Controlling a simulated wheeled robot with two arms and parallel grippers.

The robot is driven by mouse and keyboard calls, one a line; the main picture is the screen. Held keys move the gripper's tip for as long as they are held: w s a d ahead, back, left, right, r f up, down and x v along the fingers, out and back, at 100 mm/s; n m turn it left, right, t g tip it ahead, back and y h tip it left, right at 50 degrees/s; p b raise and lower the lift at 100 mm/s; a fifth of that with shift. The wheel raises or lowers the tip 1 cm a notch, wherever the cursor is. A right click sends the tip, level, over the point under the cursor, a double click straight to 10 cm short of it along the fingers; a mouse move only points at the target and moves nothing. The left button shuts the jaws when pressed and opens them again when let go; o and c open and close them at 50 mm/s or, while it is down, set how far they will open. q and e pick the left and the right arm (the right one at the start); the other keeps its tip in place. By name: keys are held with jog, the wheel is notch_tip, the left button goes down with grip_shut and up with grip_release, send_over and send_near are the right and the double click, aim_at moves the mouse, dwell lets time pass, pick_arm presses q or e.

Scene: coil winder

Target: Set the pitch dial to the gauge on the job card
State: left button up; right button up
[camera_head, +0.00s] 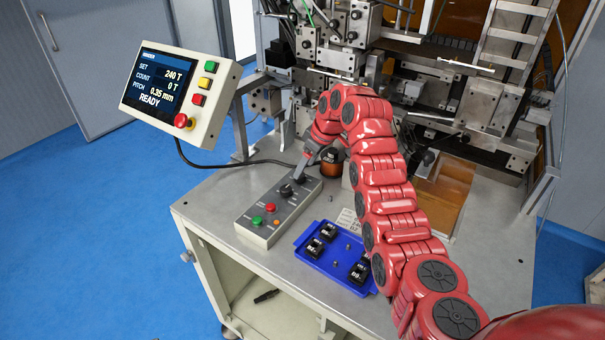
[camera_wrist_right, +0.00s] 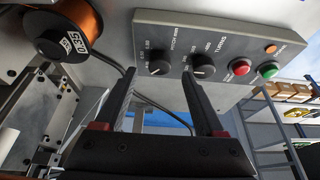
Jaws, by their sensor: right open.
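The control box (camera_head: 279,208) stands on the bench. Its black pitch dial (camera_wrist_right: 158,65), labelled PITCH mm, sits beside the black turns dial (camera_wrist_right: 203,67). My right gripper (camera_head: 303,174) is over the dial end of the box. In the wrist view its two fingers (camera_wrist_right: 158,76) are open, with the pitch dial between and just beyond their tips; I cannot tell whether they touch it. The screen (camera_head: 162,82) reads SET 240 T, COUNT 0 T, PITCH 0.35 mm, READY. A white printed card (camera_head: 348,220), partly behind my arm, is too small to read. My left gripper is out of view.
A blue tray (camera_head: 311,262) with several black labelled parts lies in front. A copper wire spool (camera_wrist_right: 69,28) stands near the gripper. The winder (camera_head: 345,55) rises behind.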

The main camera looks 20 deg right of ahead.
jog(key=b+v, duration=0.3)
jog(key=v, duration=1.1)
jog(key=shift+f, duration=0.1)
